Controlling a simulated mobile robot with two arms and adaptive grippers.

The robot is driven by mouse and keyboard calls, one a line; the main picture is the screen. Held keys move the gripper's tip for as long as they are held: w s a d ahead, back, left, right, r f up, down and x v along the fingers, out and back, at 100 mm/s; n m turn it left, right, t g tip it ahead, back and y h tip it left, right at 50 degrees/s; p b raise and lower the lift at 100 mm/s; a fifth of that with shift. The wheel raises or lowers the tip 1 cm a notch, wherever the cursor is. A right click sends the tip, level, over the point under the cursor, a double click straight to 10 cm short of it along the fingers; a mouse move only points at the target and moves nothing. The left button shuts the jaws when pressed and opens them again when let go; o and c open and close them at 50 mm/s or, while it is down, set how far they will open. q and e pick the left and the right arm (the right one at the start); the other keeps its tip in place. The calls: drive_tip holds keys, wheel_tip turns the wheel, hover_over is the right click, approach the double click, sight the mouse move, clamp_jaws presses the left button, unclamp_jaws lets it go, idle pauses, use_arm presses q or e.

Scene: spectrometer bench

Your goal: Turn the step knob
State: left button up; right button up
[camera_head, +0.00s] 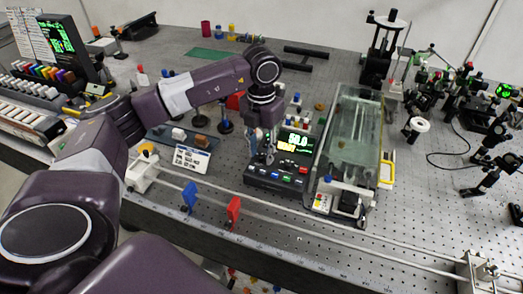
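A dark instrument box (281,184) with a green lit display (295,143) stands near the middle of the bench. Several small knobs or buttons line its front, one with a blue top and one red (303,170). Which of them is the step knob I cannot tell at this size. My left arm reaches in from the left, and my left gripper (264,155) points down over the left part of the box, beside the display. Its fingers are small and partly merge with the box, so their opening and any contact are unclear. My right gripper is out of view.
A glass-covered tank (353,130) stands close right of the box. A rail (300,222) with a blue plate (190,196) and a red plate (234,211) runs in front. A white label card (191,159) stands left. Optics mounts crowd the right; the bench front right is mostly clear.

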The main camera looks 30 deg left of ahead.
sight(261, 155)
use_arm(q)
wheel_tip(261, 155, up, 12)
idle(0.6)
